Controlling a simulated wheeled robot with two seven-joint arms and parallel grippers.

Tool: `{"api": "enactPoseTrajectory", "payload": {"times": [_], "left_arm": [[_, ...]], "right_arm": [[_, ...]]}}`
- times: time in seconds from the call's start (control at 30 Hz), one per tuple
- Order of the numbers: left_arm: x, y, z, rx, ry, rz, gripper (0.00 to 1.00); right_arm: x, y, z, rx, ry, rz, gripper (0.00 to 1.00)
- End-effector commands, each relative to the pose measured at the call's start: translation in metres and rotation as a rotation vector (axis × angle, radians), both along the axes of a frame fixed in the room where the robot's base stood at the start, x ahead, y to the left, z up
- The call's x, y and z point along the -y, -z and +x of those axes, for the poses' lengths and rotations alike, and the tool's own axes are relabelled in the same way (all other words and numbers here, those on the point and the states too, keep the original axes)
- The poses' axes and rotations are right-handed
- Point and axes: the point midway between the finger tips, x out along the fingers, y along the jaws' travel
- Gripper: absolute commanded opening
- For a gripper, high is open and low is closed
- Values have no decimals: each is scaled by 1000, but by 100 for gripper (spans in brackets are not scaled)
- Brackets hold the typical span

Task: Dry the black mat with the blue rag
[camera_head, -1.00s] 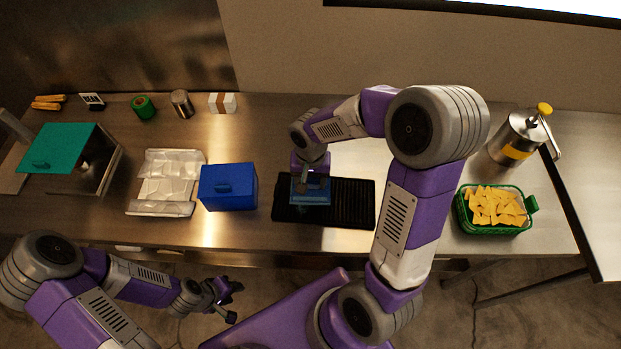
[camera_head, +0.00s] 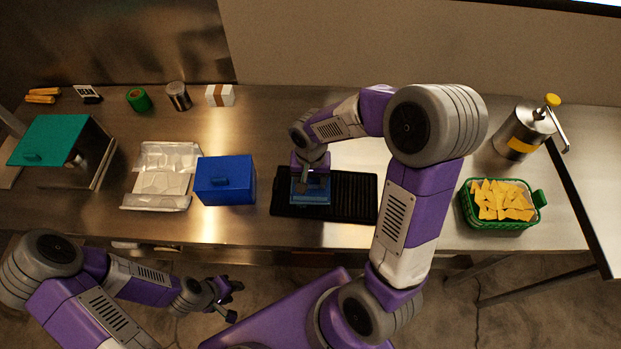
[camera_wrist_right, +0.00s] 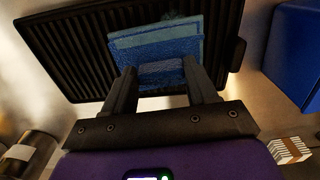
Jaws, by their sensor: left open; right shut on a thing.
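The black ridged mat (camera_head: 352,197) lies on the steel counter, right of the blue box; it also shows in the right wrist view (camera_wrist_right: 82,50). My right gripper (camera_head: 311,182) is over the left part of the mat. It is shut on the blue rag (camera_head: 312,195), which also shows between the fingers in the right wrist view (camera_wrist_right: 150,45). The rag is folded and lies against the mat's ridges, though exact contact is hard to tell. My left gripper (camera_head: 228,298) is open and empty, in front of the counter at lower left.
A blue box (camera_head: 226,181) stands just left of the mat. A white crumpled tray (camera_head: 162,178) and a teal-lidded box (camera_head: 55,138) are farther left. Small items line the back left.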

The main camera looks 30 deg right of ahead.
Motion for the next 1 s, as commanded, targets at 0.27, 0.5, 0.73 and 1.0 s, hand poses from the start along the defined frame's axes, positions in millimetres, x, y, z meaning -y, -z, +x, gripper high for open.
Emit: {"api": "enactPoseTrajectory", "payload": {"times": [0.27,0.5,0.73,1.0], "left_arm": [[0,7,0,0,0,0,43],[0,11,0,0,0,0,43],[0,11,0,0,0,0,43],[0,13,0,0,0,0,43]], "right_arm": [[0,7,0,0,0,0,23],[0,12,0,0,0,0,23],[0,12,0,0,0,0,23],[14,14,-10,-1,2,0,59]]}}
